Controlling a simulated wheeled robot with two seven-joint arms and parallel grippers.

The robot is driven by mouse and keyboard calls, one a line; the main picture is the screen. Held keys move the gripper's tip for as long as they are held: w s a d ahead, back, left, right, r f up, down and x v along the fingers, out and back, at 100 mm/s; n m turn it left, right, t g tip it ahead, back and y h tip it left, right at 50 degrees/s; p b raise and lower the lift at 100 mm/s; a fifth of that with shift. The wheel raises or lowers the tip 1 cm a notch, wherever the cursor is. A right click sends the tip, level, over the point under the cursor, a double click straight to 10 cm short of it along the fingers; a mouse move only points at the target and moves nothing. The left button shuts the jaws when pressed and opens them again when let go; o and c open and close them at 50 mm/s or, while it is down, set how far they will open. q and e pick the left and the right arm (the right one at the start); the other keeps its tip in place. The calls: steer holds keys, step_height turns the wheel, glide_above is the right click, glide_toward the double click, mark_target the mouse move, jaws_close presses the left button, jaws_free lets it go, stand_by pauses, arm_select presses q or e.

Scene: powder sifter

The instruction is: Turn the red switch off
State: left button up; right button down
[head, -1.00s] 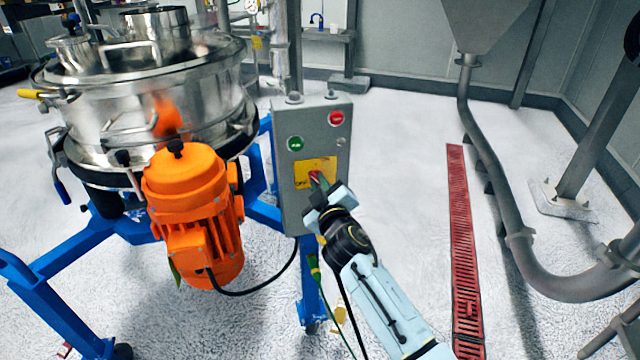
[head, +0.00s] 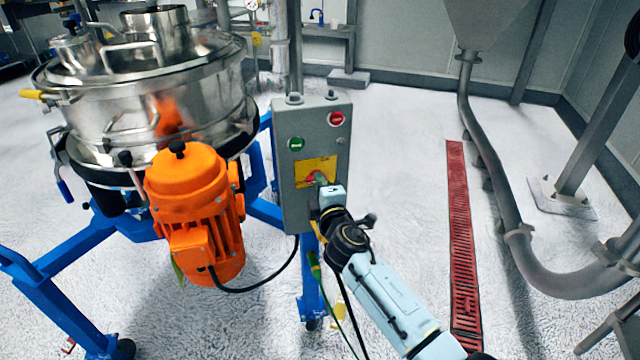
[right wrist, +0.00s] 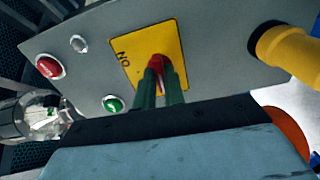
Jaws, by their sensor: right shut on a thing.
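The red switch (head: 311,177) sits on a yellow plate (head: 320,164) on the front of a grey control box (head: 298,212). In the right wrist view the switch (right wrist: 157,63) shows red between the green fingertips, in the middle of the yellow plate (right wrist: 133,38). My right gripper (head: 320,179) is shut on the switch; it also shows in the right wrist view (right wrist: 160,80). The fingers hide part of the switch, so its exact angle is hard to tell. Letters reading ON show on the plate. My left gripper is not in view.
A red button (head: 336,118) and a green button (head: 296,144) are on the box above the plate. An orange motor (head: 190,205) and the steel sifter (head: 150,95) stand left on a blue frame (head: 75,305). Floor right of the box is clear up to a red drain grate (head: 462,240).

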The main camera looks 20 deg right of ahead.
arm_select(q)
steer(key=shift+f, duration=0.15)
arm_select(e)
steer(key=shift+n, duration=0.4)
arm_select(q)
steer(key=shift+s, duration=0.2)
arm_select(e)
steer(key=c, duration=1.5)
jaws_free()
